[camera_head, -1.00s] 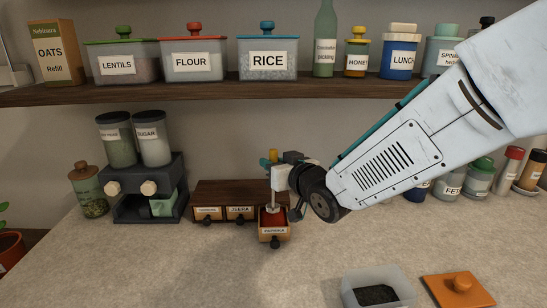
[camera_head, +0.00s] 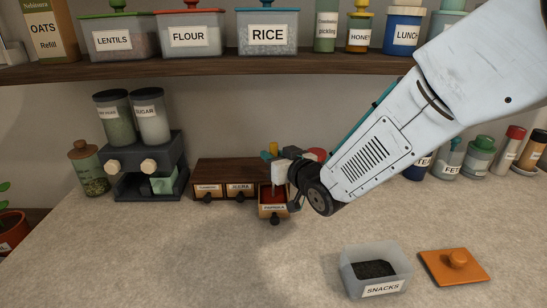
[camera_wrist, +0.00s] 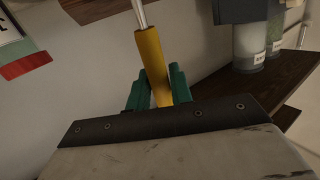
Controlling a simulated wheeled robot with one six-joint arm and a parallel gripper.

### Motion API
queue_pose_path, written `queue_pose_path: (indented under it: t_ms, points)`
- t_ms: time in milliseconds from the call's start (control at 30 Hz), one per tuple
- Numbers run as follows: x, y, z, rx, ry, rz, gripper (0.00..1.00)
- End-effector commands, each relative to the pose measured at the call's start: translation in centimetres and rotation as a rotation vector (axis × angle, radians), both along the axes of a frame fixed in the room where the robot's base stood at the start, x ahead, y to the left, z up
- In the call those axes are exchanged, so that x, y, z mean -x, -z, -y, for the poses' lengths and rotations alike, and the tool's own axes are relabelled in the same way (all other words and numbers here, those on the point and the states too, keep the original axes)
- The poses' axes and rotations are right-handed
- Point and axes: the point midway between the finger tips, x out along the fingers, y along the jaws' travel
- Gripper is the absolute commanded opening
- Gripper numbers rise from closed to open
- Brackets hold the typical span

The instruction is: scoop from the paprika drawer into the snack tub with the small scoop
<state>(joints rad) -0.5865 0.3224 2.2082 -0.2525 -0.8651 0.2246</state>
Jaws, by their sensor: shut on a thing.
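The paprika drawer (camera_head: 273,214) is pulled out of the small wooden spice chest, with red powder inside. My gripper (camera_head: 278,160) is just above and behind it. In the wrist view my gripper (camera_wrist: 160,95) has its green fingers shut around the yellow handle of the small scoop (camera_wrist: 152,60). A thin metal shaft runs on from the handle beyond the top edge. The scoop's bowl is not clearly visible, so I cannot tell if it holds paprika. The snack tub (camera_head: 389,288), translucent and labelled SNACKS, stands open at the front right with dark contents.
An orange lid (camera_head: 440,272) lies right of the tub. A dark double dispenser (camera_head: 143,178) stands left of the spice chest (camera_head: 229,168). Jars line the back right counter, partly behind my arm. A wooden shelf (camera_head: 180,73) runs above. The front left counter is clear.

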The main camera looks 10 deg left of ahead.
Motion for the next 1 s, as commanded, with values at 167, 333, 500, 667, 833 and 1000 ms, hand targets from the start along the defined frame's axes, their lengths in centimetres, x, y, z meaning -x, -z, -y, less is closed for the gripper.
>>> queue_pose_path:
  t_ms: [167,333,500,667,833,1000]
  points:
    - [2.0,0.3,0.2,-0.014,-0.003,0.091,0.00]
    - [2.6,-0.8,0.4,-0.022,-0.001,0.138,0.00]
    - [2.7,-2.3,0.4,-0.021,-0.001,0.137,0.00]
    - [2.7,-3.8,0.4,-0.021,-0.001,0.137,0.00]
    - [2.8,-5.3,0.4,-0.021,-0.001,0.136,0.00]
    - [2.8,-6.8,0.4,-0.021,-0.001,0.136,0.00]
